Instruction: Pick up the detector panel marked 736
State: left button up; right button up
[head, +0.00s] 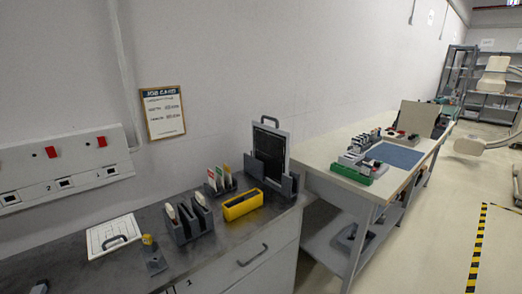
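A dark flat panel (268,146) with a pale frame and a top handle stands upright in a grey holder (289,185) at the right end of the dark counter. A white flat panel (101,231) with thin grid lines and a dark handle lies at the counter's left, near the wall. No number can be read on either panel, so I cannot tell which one is marked 736. Neither of my grippers shows in the head view.
On the dark counter (222,228) stand a yellow tray (243,205), grey racks (189,219) with upright pieces, and a small yellow-topped block (153,255). A job card (163,112) hangs on the wall. A cluttered pale table (330,155) stands right; floor beyond is open.

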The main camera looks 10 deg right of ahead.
aim_at(270, 145)
jog(key=i+l+u, duration=0.1)
jog(key=i+u, duration=0.2)
jog(key=i, duration=0.75)
jog(key=z, duration=0.15)
